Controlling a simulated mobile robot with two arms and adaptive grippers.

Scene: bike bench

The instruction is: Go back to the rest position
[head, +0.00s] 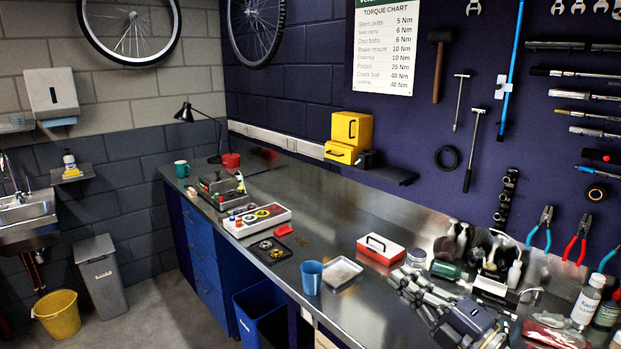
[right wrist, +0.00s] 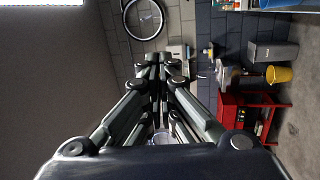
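My right gripper (head: 408,284) shows at the lower right of the head view, above the metal workbench (head: 330,215). Its fingers point up and to the left. In the right wrist view the fingers of this gripper (right wrist: 160,66) run together, with the tips close to each other and nothing visible held between them. My left gripper is in neither view.
A red-and-white case (head: 380,249), a blue cup (head: 312,277) and a metal tray (head: 343,271) stand near the right gripper. Bottles (head: 587,303) crowd the bench's right end. A red cart (right wrist: 245,115) shows in the wrist view.

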